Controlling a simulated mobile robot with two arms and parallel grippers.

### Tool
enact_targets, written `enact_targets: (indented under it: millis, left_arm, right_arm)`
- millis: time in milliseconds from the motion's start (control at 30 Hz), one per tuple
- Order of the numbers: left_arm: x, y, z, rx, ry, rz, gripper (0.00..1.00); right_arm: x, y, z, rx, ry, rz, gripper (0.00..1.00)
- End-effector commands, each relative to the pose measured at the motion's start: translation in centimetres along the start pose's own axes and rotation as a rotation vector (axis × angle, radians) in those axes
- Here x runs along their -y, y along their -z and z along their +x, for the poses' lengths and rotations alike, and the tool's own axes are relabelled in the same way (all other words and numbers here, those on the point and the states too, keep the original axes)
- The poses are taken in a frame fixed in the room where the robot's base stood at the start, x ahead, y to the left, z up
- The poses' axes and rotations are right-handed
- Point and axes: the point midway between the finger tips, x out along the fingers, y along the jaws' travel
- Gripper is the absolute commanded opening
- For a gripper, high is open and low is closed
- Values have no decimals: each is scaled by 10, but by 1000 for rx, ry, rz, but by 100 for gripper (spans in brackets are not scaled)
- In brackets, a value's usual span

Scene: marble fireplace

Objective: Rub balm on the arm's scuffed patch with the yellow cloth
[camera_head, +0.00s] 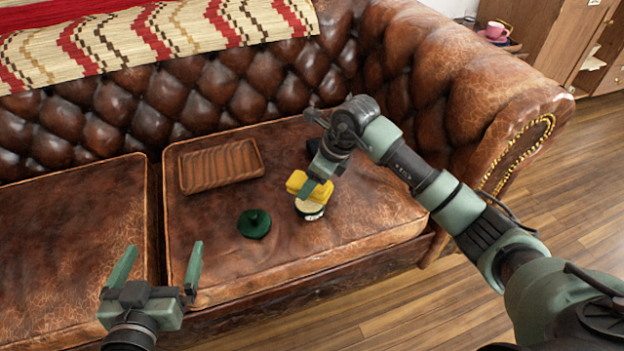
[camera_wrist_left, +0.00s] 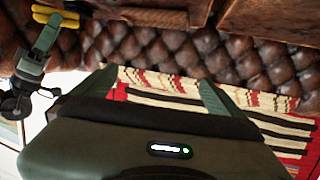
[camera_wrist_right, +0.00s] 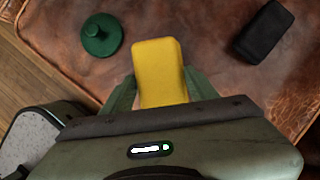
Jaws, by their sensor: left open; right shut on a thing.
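The yellow cloth (camera_head: 297,183) is a folded pad; my right gripper (camera_head: 316,183) is shut on it above the right seat cushion. In the right wrist view the cloth (camera_wrist_right: 158,68) sits between both fingers. Just below the cloth in the head view is a small round tin with a pale top, the balm (camera_head: 310,209); I cannot tell if they touch. A green knobbed lid (camera_head: 254,223) lies left of it. The brown leather sofa arm (camera_head: 490,85) is at the right, worn lighter in places; no single scuffed patch stands out. My left gripper (camera_head: 163,248) is open and empty before the sofa.
A ribbed wooden tray (camera_head: 221,166) lies on the cushion (camera_head: 215,270) behind the lid. A black block (camera_wrist_right: 263,32) lies there too, mostly behind my right arm in the head view. A striped blanket (camera_head: 150,35) covers the backrest. A pink cup (camera_head: 495,30) stands beyond the arm.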

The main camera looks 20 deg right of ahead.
Motion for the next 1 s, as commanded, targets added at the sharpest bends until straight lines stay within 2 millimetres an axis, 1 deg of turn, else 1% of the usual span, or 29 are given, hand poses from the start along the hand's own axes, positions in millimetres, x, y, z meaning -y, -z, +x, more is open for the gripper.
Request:
enact_targets:
  millis: [367,700,800,1000]
  left_arm:
    - [-6,44,1,-231,-14,-3,100]
    - [-11,82,-9,-440,-26,-8,100]
    - [-12,91,-12,-489,-28,-9,100]
    - [-14,102,-18,-550,-32,-11,100]
  right_arm:
    - [0,6,13,0,0,1,26]
    - [0,10,23,-1,0,0,26]
    - [0,11,25,-1,0,0,26]
    - [0,12,27,0,0,0,26]
